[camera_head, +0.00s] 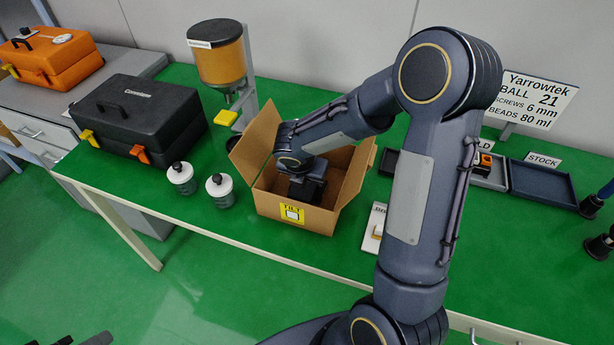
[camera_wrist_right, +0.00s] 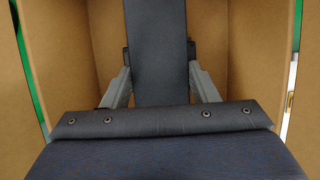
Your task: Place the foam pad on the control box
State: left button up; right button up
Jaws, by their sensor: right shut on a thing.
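My right gripper (camera_head: 308,185) reaches down into an open cardboard carton (camera_head: 318,219). In the right wrist view its fingers (camera_wrist_right: 158,85) are shut on a flat dark grey piece, which I take for the foam pad (camera_wrist_right: 158,45). The pad stands between the fingertips with brown carton walls around it; its far end is hidden. In the head view my arm and the carton hide most of the pad. I cannot pick out the control box for certain. Dark tips at the bottom left edge look like my left gripper (camera_head: 82,340), mostly cut off.
Left of the carton stand two white jars (camera_head: 220,190), a black case (camera_head: 140,115) and a dispenser with an orange hopper (camera_head: 222,60). To the right are a dark tray (camera_head: 540,183) with a STOCK sign and a small orange-and-black item (camera_head: 483,163). The green table's front is clear.

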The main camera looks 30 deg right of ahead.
jog(key=shift+f, duration=0.2)
jog(key=o, duration=0.9)
jog(key=shift+o, duration=0.2)
jog(key=shift+r, duration=0.1)
